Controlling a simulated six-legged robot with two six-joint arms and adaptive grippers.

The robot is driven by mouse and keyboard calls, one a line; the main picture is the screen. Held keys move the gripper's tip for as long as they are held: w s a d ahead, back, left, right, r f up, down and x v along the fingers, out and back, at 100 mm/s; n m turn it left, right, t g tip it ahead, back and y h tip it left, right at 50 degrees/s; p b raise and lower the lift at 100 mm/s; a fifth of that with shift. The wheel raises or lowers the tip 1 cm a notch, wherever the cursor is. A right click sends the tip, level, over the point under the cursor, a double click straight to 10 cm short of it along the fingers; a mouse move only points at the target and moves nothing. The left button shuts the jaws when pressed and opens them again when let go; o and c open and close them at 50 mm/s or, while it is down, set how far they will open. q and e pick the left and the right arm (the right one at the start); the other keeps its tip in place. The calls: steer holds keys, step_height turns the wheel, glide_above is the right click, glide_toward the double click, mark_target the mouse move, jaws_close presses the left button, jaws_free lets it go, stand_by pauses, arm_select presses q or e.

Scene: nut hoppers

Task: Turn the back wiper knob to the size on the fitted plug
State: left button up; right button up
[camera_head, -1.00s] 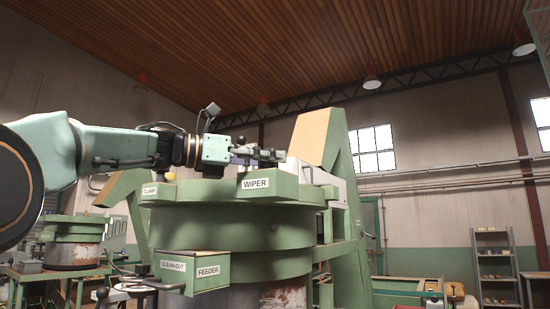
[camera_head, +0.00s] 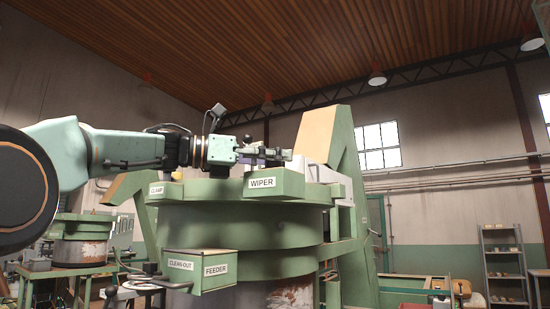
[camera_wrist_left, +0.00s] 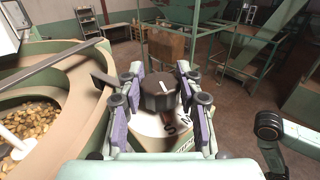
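The dark brown wiper knob (camera_wrist_left: 160,95) stands on a pale dial plate (camera_wrist_left: 150,129) in the left wrist view. A white mark shows on its top. A letter S shows at the near right of the plate; other letters are partly hidden. My left gripper (camera_wrist_left: 160,80) has its purple-padded fingers on either side of the knob. Whether the pads press on it or stand just clear, I cannot tell. In the head view my left gripper (camera_head: 277,155) is above the WIPER label (camera_head: 262,182), and the knob is hidden. I cannot make out the fitted plug. My right gripper is out of view.
In the left wrist view, the bowl (camera_wrist_left: 35,115) of brass-coloured nuts lies left of the gripper. A slanted chute (camera_head: 325,135) rises behind. Shelves (camera_head: 503,262) stand far right.

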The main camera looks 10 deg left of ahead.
arm_select(q)
steer(key=o, duration=0.5)
steer(key=v, duration=1.2)
steer(key=shift+w, duration=0.1)
steer(key=shift+a, duration=0.1)
steer(key=shift+f, duration=0.15)
